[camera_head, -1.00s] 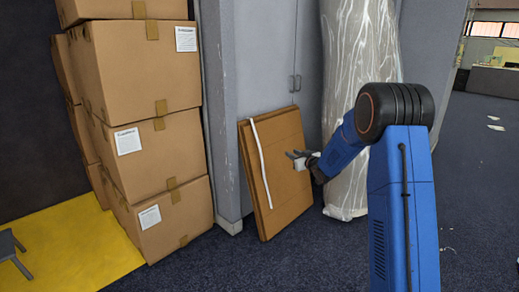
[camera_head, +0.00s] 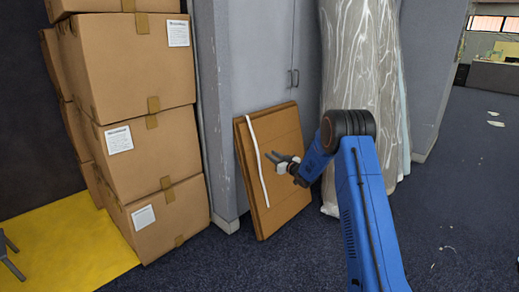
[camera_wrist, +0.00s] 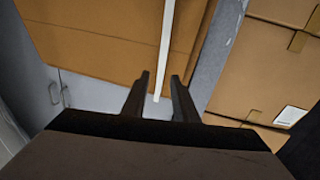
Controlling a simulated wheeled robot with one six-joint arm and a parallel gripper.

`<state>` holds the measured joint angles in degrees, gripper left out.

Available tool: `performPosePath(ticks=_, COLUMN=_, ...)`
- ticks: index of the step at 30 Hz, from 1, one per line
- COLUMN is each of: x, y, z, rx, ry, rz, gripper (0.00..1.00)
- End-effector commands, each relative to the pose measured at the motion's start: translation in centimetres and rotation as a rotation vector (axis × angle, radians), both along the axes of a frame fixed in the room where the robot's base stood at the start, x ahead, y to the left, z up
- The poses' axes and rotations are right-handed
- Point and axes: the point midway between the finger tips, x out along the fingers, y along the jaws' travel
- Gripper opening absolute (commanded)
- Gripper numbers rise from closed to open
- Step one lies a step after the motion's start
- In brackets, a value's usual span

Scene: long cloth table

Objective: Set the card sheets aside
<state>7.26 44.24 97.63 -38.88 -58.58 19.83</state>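The brown card sheets (camera_head: 287,140) lean upright against the grey cabinet, a few together, with a white strip (camera_head: 257,158) running down the front face. In the wrist view the card sheets (camera_wrist: 100,45) fill the upper left, and the white strip (camera_wrist: 165,40) comes down between the fingers. My gripper (camera_head: 272,156) is in front of the sheets, near the strip. In the wrist view my gripper (camera_wrist: 160,92) has its two fingers apart, with the strip's end showing between them. I cannot tell whether the fingers touch the strip or the sheets.
Stacked cardboard boxes (camera_head: 160,154) stand at the left by a yellow floor mat (camera_head: 70,238). The grey cabinet (camera_head: 262,60) is behind the sheets. A plastic-wrapped roll (camera_head: 355,60) stands to their right. Dark carpet (camera_head: 465,200) is open at the right.

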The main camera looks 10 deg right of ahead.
Motion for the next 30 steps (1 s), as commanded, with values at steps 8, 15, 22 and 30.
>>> performPosePath(ticks=8, x=4.5, y=2.2, z=-0.1, rx=-0.001, ry=0.0, rz=0.001, gripper=0.26)
performPosePath(ticks=15, x=8.2, y=3.9, z=0.0, rx=-0.001, ry=-0.001, rz=0.001, gripper=0.26)
performPosePath(ticks=22, x=10.3, y=4.9, z=0.0, rx=-0.001, ry=0.0, rz=0.001, gripper=0.26)
performPosePath(ticks=30, x=10.8, y=5.1, z=0.0, rx=0.0, ry=0.0, rz=0.001, gripper=0.26)
